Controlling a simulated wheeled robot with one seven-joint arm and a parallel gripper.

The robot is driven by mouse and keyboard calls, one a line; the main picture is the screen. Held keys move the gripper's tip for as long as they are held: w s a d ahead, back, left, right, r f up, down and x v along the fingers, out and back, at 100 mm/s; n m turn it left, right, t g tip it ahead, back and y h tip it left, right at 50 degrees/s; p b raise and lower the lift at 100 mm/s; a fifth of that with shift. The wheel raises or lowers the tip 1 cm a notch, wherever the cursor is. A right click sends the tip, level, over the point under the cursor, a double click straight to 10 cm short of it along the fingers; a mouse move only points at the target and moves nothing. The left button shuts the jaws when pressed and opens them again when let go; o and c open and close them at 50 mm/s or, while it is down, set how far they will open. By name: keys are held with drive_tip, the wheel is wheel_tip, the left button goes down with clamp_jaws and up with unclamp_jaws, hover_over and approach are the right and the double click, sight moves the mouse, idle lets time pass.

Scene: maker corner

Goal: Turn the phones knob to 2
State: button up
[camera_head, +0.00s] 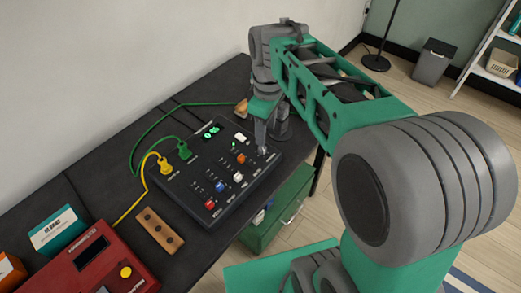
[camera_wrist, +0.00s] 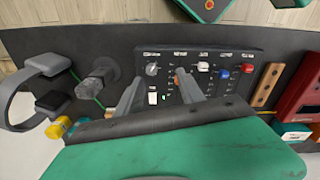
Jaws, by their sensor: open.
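A black control panel (camera_head: 225,195) with several coloured knobs, a white switch and a small green display lies on the dark bench; it also shows in the wrist view (camera_wrist: 245,85). A grey round knob (camera_wrist: 152,69) sits at the panel's left end in the wrist view. Its label is too small to read, so I cannot confirm it is the phones knob. My gripper (camera_head: 262,143) is over the panel's right end in the head view. In the wrist view its open fingers (camera_wrist: 159,76) stand either side of the grey knob, apart from it. The right finger partly hides an orange knob.
Yellow (camera_head: 164,164) and green (camera_head: 185,150) plugs with cables stand at the panel's left edge. A wooden block (camera_head: 158,231) and a red device (camera_head: 92,262) lie nearer. A grey cylindrical object (camera_wrist: 97,80) and a grey band (camera_wrist: 18,90) are left in the wrist view.

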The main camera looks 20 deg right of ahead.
sight(261, 148)
drive_tip(key=w+f+n+g+b, duration=0.1)
drive_tip(key=w+f+n, duration=0.2)
drive_tip(key=w+n, duration=0.1)
drive_tip(key=shift+f, duration=0.35)
wheel_tip(261, 148, down, 7)
drive_tip(key=shift+s+f+b, duration=0.1)
drive_tip(key=shift+b, duration=0.2)
drive_tip(key=shift+c, duration=0.2)
clamp_jaws()
